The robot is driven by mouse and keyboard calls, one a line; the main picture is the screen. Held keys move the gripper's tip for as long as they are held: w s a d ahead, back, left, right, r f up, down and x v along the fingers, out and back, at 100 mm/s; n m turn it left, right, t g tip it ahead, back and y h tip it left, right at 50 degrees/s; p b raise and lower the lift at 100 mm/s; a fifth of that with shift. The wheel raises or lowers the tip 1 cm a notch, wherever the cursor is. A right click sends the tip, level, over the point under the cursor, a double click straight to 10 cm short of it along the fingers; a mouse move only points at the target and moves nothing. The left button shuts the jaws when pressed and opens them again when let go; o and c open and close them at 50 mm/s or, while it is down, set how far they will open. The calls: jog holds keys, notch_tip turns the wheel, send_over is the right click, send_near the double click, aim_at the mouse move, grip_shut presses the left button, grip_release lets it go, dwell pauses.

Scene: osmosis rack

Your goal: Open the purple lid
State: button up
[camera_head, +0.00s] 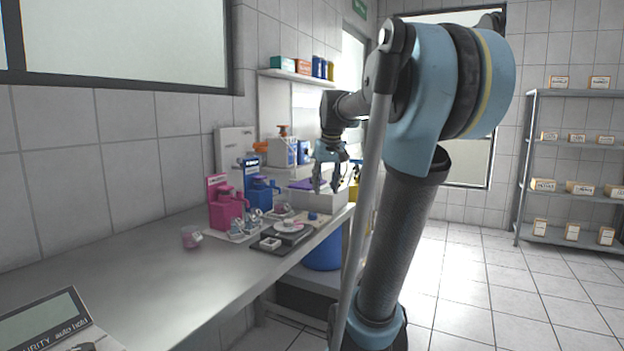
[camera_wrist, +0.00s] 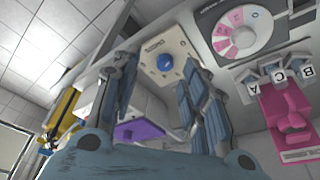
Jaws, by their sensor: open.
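The purple lid (camera_head: 309,184) lies on top of a white box (camera_head: 322,205) at the far end of the bench. In the wrist view the purple lid (camera_wrist: 138,132) shows low, between my finger bases, partly hidden by my gripper. My gripper (camera_head: 327,186) is open and empty, fingers pointing down, near the lid in the head view. In the wrist view the two fingers of my gripper (camera_wrist: 157,68) are spread apart, with nothing between them. I cannot tell the exact height of the fingertips above the lid.
A light block with a blue knob (camera_wrist: 165,62) and a pink-and-white disc (camera_wrist: 240,30) lie on the bench. Pink (camera_head: 226,208) and blue (camera_head: 258,189) dispensers stand by the wall. A yellow item (camera_wrist: 63,108) is beside the box. The bench's near part is mostly clear.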

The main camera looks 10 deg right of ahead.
jog(key=w+d+r+t, duration=0.1)
jog(key=w+r, duration=0.5)
jog(key=w, duration=0.6)
jog(key=w+r, duration=0.7)
jog(key=w, duration=0.5)
send_near(308, 181)
jog(key=shift+n, duration=0.4)
jog(key=f, duration=0.3)
jog(key=s+d+f, duration=0.1)
jog(key=f, duration=0.1)
jog(key=shift+f, duration=0.25)
jog(key=shift+c, duration=0.6)
grip_shut()
